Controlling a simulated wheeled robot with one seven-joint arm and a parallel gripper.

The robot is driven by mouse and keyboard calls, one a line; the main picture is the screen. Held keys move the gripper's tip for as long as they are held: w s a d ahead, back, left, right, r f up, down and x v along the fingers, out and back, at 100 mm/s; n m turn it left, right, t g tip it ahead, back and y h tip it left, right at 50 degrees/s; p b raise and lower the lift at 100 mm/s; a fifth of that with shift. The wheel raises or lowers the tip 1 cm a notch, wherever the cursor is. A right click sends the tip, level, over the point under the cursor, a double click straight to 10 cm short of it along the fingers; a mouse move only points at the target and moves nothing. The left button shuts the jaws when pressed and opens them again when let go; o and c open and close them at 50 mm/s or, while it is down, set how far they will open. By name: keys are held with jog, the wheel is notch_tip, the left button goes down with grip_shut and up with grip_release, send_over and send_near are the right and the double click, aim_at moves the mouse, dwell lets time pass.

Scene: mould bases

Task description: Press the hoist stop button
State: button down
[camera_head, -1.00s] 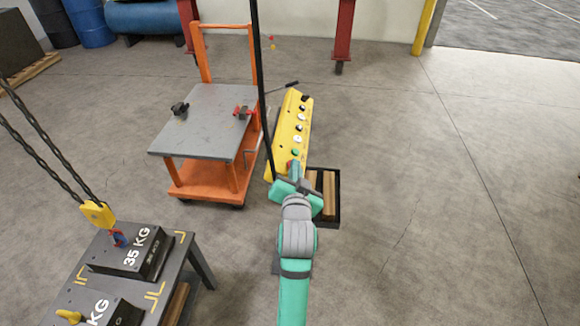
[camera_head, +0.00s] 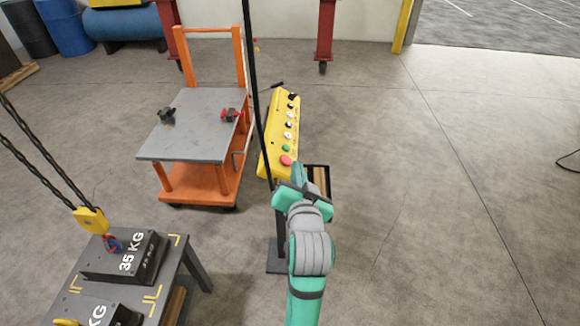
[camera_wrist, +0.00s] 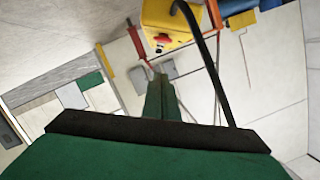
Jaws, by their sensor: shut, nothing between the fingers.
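The yellow hoist pendant (camera_head: 272,148) hangs tilted in the middle of the head view, with a column of buttons on its face. My gripper (camera_head: 298,172) is shut and empty, just below and right of the red button in the picture. I cannot tell the gap in depth. In the wrist view the shut green fingers (camera_wrist: 160,98) point towards a yellow body (camera_wrist: 160,18), seemingly the pendant, with small red and black parts.
An orange cart (camera_head: 205,182) with a grey top stands left of the pendant. A black cable (camera_head: 249,60) runs beside the pendant. A table with 35 KG weights (camera_head: 125,258) and hoist chains are at lower left.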

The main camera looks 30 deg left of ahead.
jog(key=shift+v, duration=0.9)
jog(key=shift+w+a, duration=0.1)
jog(key=shift+w, duration=0.05)
jog(key=s+d+f+m+t+h, duration=0.1)
jog(key=s+d+f+h, duration=0.2)
jog(key=s+d+f, duration=0.45)
jog(key=s+d+f+m+t+h, duration=0.15)
jog(key=s+d+f, duration=0.25)
jog(key=d+f, duration=0.6)
jog(key=s+d+f+h, duration=0.1)
jog(key=s+d, duration=0.1)
jog(key=s, duration=0.5)
jog(key=s+d+f+n+h, duration=0.1)
jog(key=s+d+h, duration=0.1)
jog(key=s, duration=0.6)
jog(key=s+d+f+h, duration=0.1)
jog(key=s+d, duration=0.2)
jog(key=s, duration=0.5)
jog(key=shift+s+d+f, duration=0.15)
jog(key=shift+d+f, duration=0.15)
jog(key=shift+d, duration=0.1)
